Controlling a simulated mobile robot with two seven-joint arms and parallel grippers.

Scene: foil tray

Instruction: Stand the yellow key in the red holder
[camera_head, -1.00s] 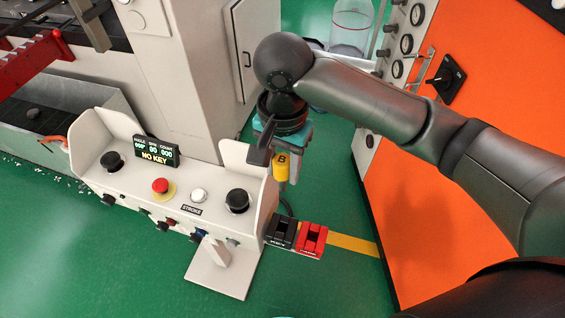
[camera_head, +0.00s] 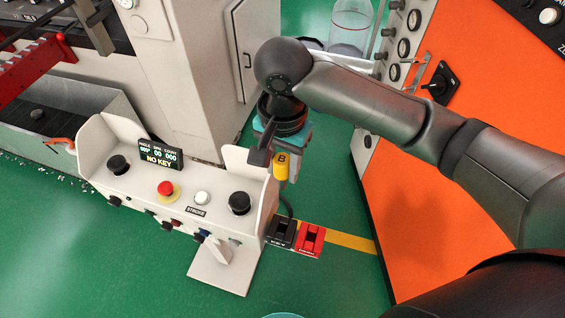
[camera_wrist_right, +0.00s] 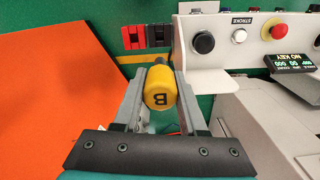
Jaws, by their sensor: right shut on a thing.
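The yellow key (camera_head: 281,165), marked with a B, hangs below my right gripper (camera_head: 279,158) in the head view. In the right wrist view the key (camera_wrist_right: 160,88) sits between the two fingers of my right gripper (camera_wrist_right: 160,92), which is shut on it. The red holder (camera_head: 310,240) is beside a black holder at the console's right side, lower in the head view than the key and apart from it. The red holder also shows in the right wrist view (camera_wrist_right: 133,38). The key's lower end is hard to make out. My left gripper is not in view.
The black holder (camera_head: 281,233) adjoins the red one. The control console (camera_head: 190,205), with buttons and a display (camera_head: 161,156) reading NO KEY, stands just left. An orange cabinet (camera_head: 440,170) stands right. Green floor lies between, with a yellow stripe (camera_head: 350,241).

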